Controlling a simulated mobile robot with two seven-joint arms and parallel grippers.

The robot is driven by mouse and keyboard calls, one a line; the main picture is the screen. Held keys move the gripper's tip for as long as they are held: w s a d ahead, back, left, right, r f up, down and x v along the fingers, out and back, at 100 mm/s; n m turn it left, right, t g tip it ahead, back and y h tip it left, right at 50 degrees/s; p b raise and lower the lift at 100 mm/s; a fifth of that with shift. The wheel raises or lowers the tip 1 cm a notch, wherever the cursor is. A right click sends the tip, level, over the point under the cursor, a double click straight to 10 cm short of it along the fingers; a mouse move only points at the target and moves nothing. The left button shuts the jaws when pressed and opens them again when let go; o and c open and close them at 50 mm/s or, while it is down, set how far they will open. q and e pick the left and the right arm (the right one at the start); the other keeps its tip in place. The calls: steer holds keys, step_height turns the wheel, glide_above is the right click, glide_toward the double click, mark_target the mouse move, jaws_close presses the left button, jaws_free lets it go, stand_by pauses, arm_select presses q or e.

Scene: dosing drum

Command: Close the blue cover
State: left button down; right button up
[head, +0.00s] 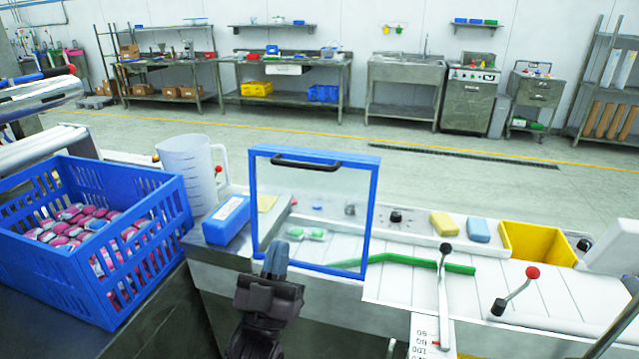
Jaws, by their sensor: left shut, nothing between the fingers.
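The blue cover (374,205) is a clear pane in a blue frame, standing upright in the middle of the head view, over the front part of the white conveyor bed. A black handle (306,162) runs along its top part. My left gripper (275,258) is shut and empty at the lower left of the cover. Its blue-grey fingertips overlap the pane and point up. I cannot tell whether they touch the cover. My right gripper is not in view.
A blue crate (95,262) with pink-and-grey packs stands left, beside a clear jug (188,170) and a blue box (227,218). Right are levers with a black knob (445,248) and a red knob (532,272), a green strip (425,262) and a yellow bin (538,243).

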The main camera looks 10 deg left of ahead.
arm_select(q)
steer(key=w+f+p+x, duration=0.1)
steer(key=w+p+x, duration=0.1)
steer(key=x, duration=1.1)
steer(key=shift+f, duration=0.4)
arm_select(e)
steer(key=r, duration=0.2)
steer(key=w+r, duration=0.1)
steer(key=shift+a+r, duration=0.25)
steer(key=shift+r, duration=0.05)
arm_select(q)
steer(key=shift+s, duration=0.1)
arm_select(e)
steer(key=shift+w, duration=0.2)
